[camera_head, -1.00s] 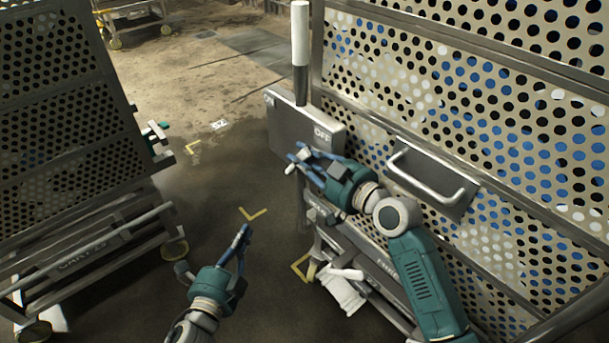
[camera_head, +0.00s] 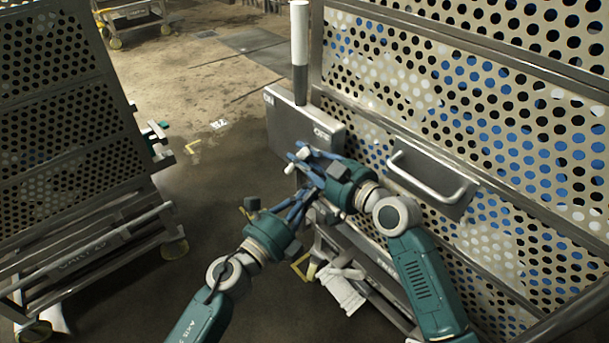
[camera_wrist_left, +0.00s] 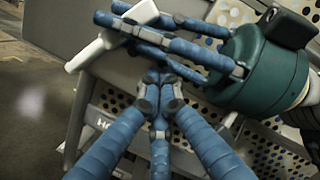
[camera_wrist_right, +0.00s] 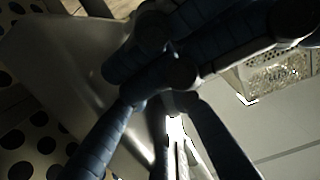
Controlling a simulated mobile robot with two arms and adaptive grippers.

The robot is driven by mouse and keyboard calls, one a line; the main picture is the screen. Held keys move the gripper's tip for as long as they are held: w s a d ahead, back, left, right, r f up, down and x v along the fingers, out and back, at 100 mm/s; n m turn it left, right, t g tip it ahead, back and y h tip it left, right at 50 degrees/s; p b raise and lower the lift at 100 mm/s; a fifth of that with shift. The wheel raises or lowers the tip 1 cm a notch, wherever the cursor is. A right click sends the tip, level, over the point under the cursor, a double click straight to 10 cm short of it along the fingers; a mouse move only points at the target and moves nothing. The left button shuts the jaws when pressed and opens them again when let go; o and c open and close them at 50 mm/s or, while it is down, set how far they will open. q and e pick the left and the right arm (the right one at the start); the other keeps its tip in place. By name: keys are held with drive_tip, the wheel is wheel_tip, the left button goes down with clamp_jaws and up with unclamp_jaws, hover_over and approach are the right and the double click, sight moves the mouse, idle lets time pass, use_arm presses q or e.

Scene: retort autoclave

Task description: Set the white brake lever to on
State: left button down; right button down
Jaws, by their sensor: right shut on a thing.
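A grey box (camera_head: 292,122) on the cart's corner has faint ON lettering at its left end and OFF at its right. My right gripper (camera_head: 298,164) is below the box's front, closer to OFF, shut on the white lever (camera_head: 290,169). In the left wrist view the white lever (camera_wrist_left: 90,53) sticks out past the right gripper's blue fingers; the rest is hidden. My left gripper (camera_head: 303,200) is just below the right one, its fingertips close to or touching those fingers. Whether it is open is unclear. The right wrist view is dark.
A tall post with a white grip (camera_head: 299,38) rises behind the box. The perforated cart (camera_head: 470,110) with a white handle (camera_head: 432,178) fills the right side. Another perforated cart (camera_head: 70,130) stands at left. Clear floor (camera_head: 215,170) lies between them.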

use_arm(q)
drive_tip(key=shift+w+a+r, duration=0.85)
drive_tip(key=shift+w+a, duration=0.15)
drive_tip(key=shift+w, duration=0.1)
